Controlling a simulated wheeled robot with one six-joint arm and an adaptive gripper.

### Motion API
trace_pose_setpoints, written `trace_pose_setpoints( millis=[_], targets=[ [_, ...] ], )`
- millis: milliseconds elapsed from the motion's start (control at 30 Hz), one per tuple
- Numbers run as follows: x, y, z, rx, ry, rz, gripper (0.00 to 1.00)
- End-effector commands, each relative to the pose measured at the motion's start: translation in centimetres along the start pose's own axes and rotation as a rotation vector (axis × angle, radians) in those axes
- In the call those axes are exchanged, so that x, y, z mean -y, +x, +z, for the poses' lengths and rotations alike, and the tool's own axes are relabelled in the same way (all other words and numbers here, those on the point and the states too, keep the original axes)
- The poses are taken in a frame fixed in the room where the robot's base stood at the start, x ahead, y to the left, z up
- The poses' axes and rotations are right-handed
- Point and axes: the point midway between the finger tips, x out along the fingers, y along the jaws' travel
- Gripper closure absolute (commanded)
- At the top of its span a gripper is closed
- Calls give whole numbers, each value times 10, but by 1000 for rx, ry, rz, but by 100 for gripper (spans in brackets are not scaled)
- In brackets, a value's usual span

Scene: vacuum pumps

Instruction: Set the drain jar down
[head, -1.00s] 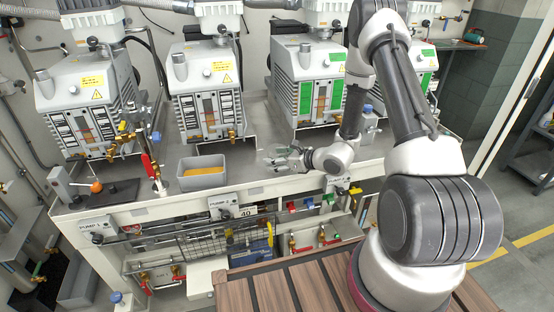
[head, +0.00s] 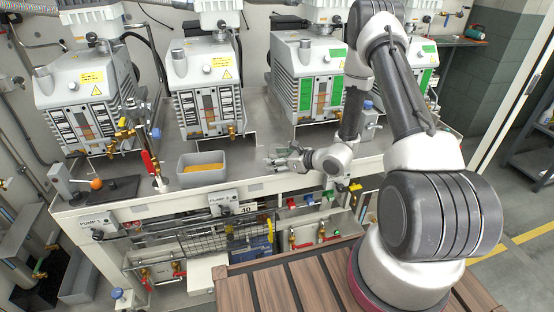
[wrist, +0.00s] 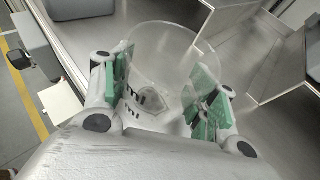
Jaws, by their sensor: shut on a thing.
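The drain jar (wrist: 160,55) is a clear, open-topped cup, seen in the wrist view between the green finger pads of my gripper (wrist: 160,97). The pads press on it from both sides. In the head view my gripper (head: 284,160) is low over the front part of the grey bench top (head: 250,166), in front of the gap between two pumps. The jar is hard to make out there. I cannot tell whether its base touches the bench.
A grey bin with yellow liquid (head: 203,178) stands to the left of my gripper. Pumps (head: 205,88) line the back, the green-panelled pump (head: 308,85) behind and right of my gripper. A red-handled valve (head: 150,165) rises near the bench's front left.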

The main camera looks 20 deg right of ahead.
Motion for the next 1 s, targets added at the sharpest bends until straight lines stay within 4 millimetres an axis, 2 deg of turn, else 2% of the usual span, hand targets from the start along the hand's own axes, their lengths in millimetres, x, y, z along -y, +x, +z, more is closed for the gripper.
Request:
trace_pose_setpoints(
  millis=[133,167,267,667,767,1000],
  targets=[
    [0,1,-2,0,0,0,76],
    [0,1,-2,0,0,0,36],
    [0,1,-2,0,0,0,18],
    [0,-5,-2,-2,0,0,16],
    [1,-20,-3,-2,2,-2,16],
    [2,-74,-2,-1,2,-4,16]
  ],
)
